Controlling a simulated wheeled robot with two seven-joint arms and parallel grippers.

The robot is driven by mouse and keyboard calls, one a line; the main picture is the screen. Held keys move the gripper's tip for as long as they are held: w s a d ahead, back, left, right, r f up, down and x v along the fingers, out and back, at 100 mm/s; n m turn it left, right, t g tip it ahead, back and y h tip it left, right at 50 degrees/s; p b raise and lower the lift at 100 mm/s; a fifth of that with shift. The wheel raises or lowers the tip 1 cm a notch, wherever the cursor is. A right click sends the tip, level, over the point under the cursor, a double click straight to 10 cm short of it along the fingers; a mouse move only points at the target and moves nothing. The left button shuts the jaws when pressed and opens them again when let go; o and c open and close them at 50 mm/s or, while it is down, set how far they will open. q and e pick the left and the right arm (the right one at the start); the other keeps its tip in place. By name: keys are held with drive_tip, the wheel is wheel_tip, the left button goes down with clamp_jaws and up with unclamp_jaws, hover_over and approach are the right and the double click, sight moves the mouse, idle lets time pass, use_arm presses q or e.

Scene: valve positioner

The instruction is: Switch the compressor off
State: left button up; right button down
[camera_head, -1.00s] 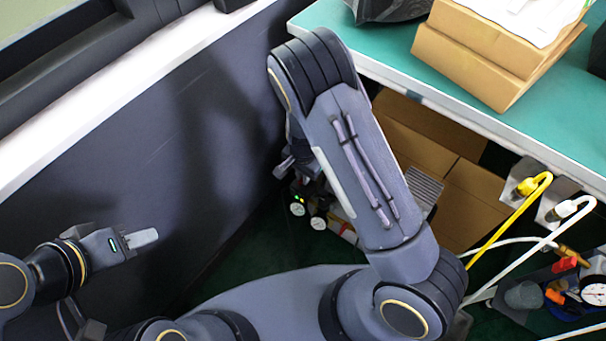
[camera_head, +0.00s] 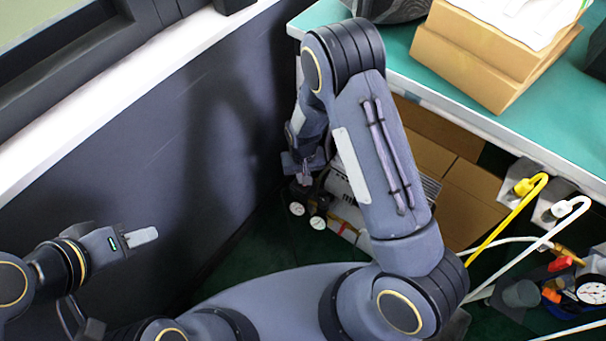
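The compressor (camera_head: 343,207) stands low in the corner under the green-topped bench, with two round dials (camera_head: 297,208) on its front. My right arm covers much of it. My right gripper (camera_head: 303,179) points down at the compressor's top, just above the dials. Its fingertips are small and partly hidden, so I cannot tell their opening or whether they touch. No lit lamp shows above the dials now; I cannot tell whether it is out or covered. My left gripper (camera_head: 143,237) is at the left, away from everything, seen side-on, its opening unclear.
The bench (camera_head: 450,110) overhangs the compressor, with cardboard boxes (camera_head: 465,55) on top and more boxes (camera_head: 465,205) below. A dark wall (camera_head: 160,160) bounds the left. Open floor lies between it and the compressor.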

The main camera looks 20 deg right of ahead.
drive_tip(key=n, duration=0.4)
drive_tip(key=shift+n, duration=2.1)
drive_tip(key=c, duration=1.5)
unclamp_jaws()
wheel_tip(320, 180, up, 7)
drive_tip(key=shift+p, duration=0.9)
drive_tip(key=shift+r, duration=0.4)
